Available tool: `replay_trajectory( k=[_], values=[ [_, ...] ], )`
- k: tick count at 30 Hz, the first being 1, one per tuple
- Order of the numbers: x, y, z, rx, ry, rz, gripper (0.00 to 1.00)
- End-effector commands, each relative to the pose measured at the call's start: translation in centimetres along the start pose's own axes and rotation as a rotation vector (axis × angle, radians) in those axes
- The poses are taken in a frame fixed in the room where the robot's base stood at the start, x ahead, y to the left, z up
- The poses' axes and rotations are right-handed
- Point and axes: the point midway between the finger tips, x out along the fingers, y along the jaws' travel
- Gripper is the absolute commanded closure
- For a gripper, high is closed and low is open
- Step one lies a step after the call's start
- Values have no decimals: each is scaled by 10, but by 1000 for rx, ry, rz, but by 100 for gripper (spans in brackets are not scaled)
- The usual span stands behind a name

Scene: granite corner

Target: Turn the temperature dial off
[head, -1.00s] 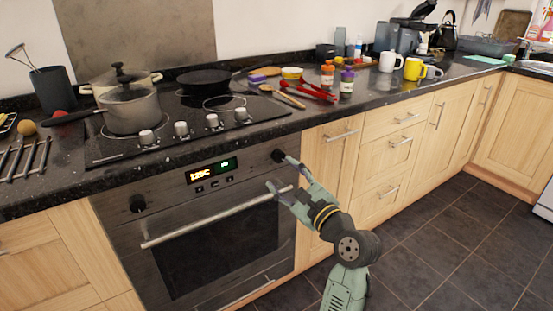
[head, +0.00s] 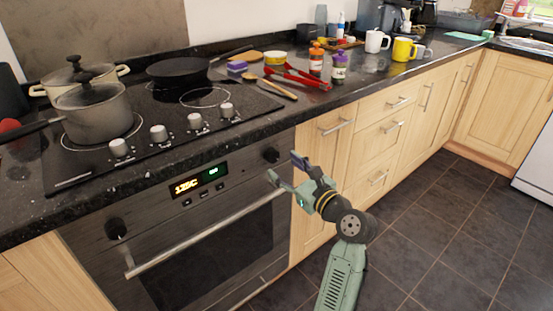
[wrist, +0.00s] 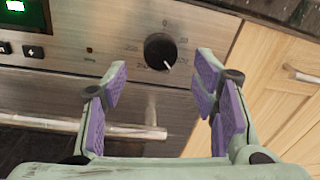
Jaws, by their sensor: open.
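The oven's right knob (head: 271,155), a round black dial, is on the steel front panel, right of the lit display (head: 200,182), which reads about 125C. In the wrist view the dial (wrist: 159,51) has a white pointer aimed to the lower right, away from the 0 printed above it. Faint scale numbers surround it. My gripper (head: 283,168) is open and empty in front of the dial. In the wrist view its purple-padded fingers (wrist: 162,72) stand on either side of the dial, slightly below it, apart from it.
The oven handle (head: 205,233) runs below the panel, close under my gripper. Another black knob (head: 116,228) is at the panel's left. The granite counter edge overhangs above. A wooden cupboard door (head: 322,170) is to the right. The hob holds pots and a pan (head: 180,71).

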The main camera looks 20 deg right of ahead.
Motion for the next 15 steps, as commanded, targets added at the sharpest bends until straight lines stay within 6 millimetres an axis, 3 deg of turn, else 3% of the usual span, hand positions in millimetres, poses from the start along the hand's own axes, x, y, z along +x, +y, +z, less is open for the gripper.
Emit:
replay_trajectory(
  k=[6, 15],
  values=[
    [32, 0, 1, -1, 0, 1, 46],
    [43, 0, 0, -1, 0, -1, 46]
  ],
)
